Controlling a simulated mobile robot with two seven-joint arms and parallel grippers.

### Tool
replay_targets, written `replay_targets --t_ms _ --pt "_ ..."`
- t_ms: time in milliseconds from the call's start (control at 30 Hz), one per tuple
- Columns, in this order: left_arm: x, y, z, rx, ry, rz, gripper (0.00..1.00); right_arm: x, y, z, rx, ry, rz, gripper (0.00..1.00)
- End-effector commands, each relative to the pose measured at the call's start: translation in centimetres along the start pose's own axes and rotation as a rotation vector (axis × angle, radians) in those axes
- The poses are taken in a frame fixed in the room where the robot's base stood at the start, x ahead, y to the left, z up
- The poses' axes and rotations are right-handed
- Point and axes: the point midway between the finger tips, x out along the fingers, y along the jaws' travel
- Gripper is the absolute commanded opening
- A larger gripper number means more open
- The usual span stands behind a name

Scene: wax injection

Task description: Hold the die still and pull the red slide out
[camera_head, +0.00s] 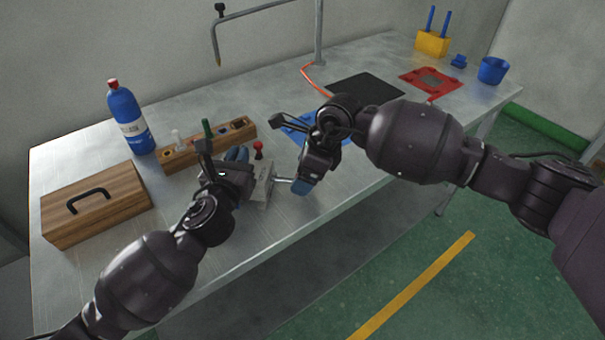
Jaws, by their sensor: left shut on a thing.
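The die, a grey metal block (261,187), sits near the table's front edge. My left gripper (238,158) is at its left side, with blue finger pads, and is shut on it. The gripper hides part of the block. A short silver rod (283,179) sticks out of the block's right side. My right gripper (301,184) has its blue fingertips at the rod's outer end; whether it is open or shut on the rod cannot be told. A red knob (258,146) shows just behind the block. I cannot make out a red slide.
A wooden block with holes (179,159), a blue bottle (127,115) and a wooden box (97,204) stand at left. A blue mat (291,128), black mat (364,88), red mat (417,76), yellow holder (432,43) and blue cup (492,71) lie further back and right.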

Motion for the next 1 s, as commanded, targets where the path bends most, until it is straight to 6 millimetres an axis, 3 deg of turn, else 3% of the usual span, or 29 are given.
replay_targets --t_ms 300,500,700,1000 --pt "0.0 0.2 0.0 0.002 0.001 0.005 0.00 -6.2 -0.1 0.0 -0.002 -0.001 -0.004 0.83" --pt "0.0 0.2 0.0 0.002 0.001 0.005 0.00 -9.1 0.0 0.0 -0.001 -0.001 -0.002 0.83" --pt "0.0 0.2 0.0 0.002 0.001 0.005 0.00 -10.6 0.0 0.0 0.000 -0.001 -0.001 0.83" --pt "0.0 0.2 0.0 0.002 0.000 0.005 0.00 -10.7 0.0 0.0 0.000 -0.001 -0.001 0.83"
